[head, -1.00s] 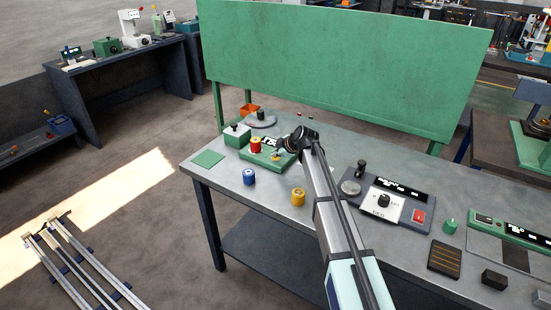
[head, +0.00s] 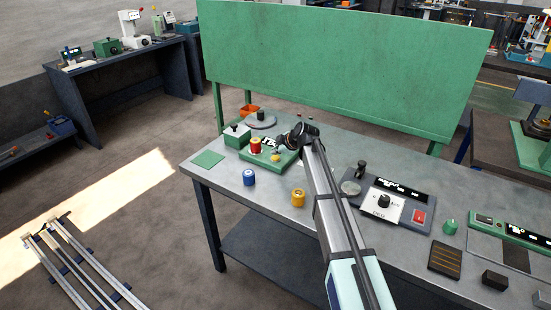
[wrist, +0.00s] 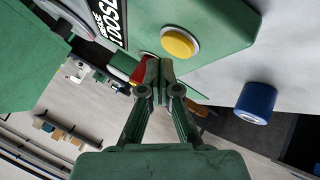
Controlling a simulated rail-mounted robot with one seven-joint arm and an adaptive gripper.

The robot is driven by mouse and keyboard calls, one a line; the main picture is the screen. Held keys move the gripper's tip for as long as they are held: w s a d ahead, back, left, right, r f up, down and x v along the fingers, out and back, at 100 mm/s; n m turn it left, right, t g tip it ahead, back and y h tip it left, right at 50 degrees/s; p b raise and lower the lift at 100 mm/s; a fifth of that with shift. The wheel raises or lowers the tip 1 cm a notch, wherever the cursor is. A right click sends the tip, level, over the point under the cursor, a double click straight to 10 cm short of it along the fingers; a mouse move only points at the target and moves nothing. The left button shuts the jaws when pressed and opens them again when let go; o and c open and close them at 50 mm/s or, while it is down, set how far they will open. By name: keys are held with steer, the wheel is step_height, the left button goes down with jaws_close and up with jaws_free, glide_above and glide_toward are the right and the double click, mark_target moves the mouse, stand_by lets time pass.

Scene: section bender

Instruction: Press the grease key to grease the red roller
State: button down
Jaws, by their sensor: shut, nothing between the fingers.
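The red roller (head: 255,147) stands on a green device base (head: 283,163) at the table's left part. It shows partly behind my fingers in the wrist view (wrist: 135,75). A round yellow key (head: 275,156) sits on the same base, right of the roller. In the wrist view the yellow key (wrist: 178,42) has a pale ring and lies just beyond my fingertips. My gripper (head: 284,139) is above the base, close to the key. In the wrist view its green fingers (wrist: 159,64) are shut and empty. Whether they touch the key cannot be told.
A blue roller (head: 249,177) and a yellow roller (head: 298,197) stand in front of the base. A green box (head: 237,135) is to its left. A dark control panel (head: 391,205) lies to the right. A large green board (head: 345,65) rises behind the table.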

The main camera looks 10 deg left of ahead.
mark_target(277, 158)
steer(key=shift+r+p, duration=0.35)
steer(key=shift+r, duration=2.15)
